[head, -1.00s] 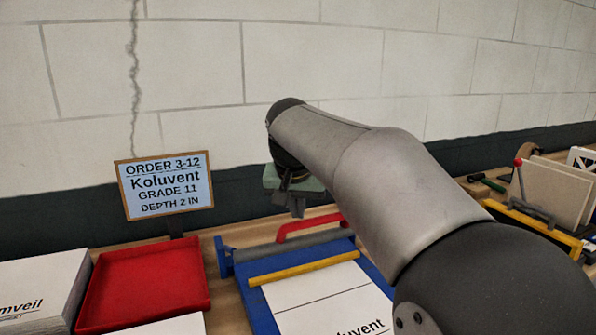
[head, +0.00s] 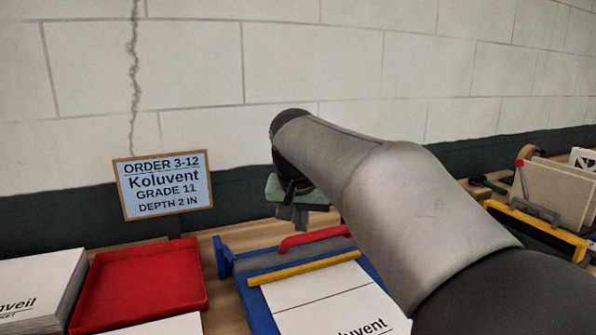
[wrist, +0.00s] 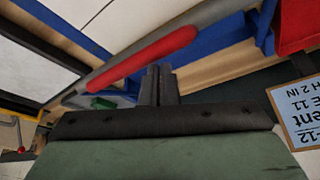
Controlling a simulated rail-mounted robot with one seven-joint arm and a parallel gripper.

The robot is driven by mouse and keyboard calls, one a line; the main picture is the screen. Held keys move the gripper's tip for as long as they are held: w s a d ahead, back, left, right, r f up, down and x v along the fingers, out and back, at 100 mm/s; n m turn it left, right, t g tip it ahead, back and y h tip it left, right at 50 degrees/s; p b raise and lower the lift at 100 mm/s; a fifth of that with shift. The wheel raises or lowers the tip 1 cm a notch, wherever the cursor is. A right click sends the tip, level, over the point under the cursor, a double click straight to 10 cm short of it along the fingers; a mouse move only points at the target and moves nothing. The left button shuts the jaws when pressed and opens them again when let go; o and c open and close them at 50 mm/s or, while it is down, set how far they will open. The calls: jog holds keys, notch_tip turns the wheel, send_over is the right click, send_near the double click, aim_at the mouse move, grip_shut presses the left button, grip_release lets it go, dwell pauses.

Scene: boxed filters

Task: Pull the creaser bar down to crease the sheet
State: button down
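The creaser is a blue-framed bed (head: 258,305) with a grey bar (head: 318,251) across its back and a red handle (head: 318,236) just above and behind that bar. A yellow strip (head: 305,269) lies across the printed sheet (head: 330,305) on the bed. My gripper (head: 292,217) is above and behind the handle's left part, fingers pointing down. In the wrist view its fingers (wrist: 158,80) are together, with nothing seen between them, and their tips are beside the red handle (wrist: 145,58). I cannot tell whether they touch it.
An empty red tray (head: 140,285) is left of the creaser, beside a paper stack (head: 35,290). An order sign (head: 163,185) reading Koluvent stands behind. At right are a yellow-and-black fixture (head: 540,230) and boards (head: 560,185). My arm hides the creaser's right side.

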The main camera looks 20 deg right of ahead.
aim_at(304, 242)
jog(key=shift+s+f+b, duration=0.25)
jog(key=shift+f+b, duration=0.1)
jog(key=shift+f, duration=0.35)
jog(key=shift+s+f+b, duration=0.25)
jog(key=shift+f+b, duration=0.3)
jog(key=shift+s+f+b, duration=0.25)
jog(key=shift+f+b, duration=0.3)
jog(key=shift+d, duration=0.1)
jog(key=shift+s+f+b, duration=0.15)
jog(key=shift+f+b, duration=0.4)
jog(key=shift+f, duration=0.05)
jog(key=shift+s+f+b, duration=0.15)
jog(key=shift+f+b, duration=0.35)
jog(key=shift+f, duration=0.1)
jog(key=shift+s+f+b, duration=0.25)
jog(key=shift+f+b, duration=0.75)
jog(key=shift+f, duration=0.25)
